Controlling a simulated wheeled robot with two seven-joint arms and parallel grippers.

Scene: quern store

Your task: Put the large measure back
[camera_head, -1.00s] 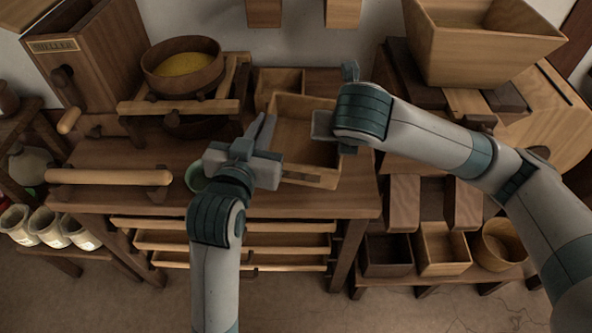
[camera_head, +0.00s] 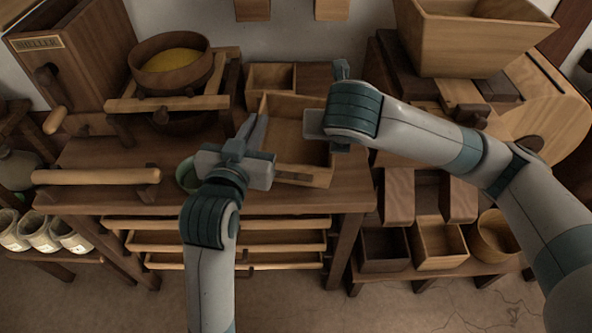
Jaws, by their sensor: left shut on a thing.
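An open, square-sided wooden box (camera_head: 301,178), which looks like the large measure, is between my two grippers over the right part of the wooden table (camera_head: 335,196). My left gripper (camera_head: 252,135) is shut on its left wall. My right gripper (camera_head: 314,123) is at its right wall; its fingers are mostly hidden by its own wrist, so I cannot tell if it grips. The box looks empty and slightly turned. I cannot tell whether its base touches the table.
A smaller open box (camera_head: 271,78) stands just behind. A bowl of yellow meal (camera_head: 172,80) sits on a wooden frame at the back left. Boxes (camera_head: 440,246) and a round tub (camera_head: 497,238) fill the low right shelf.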

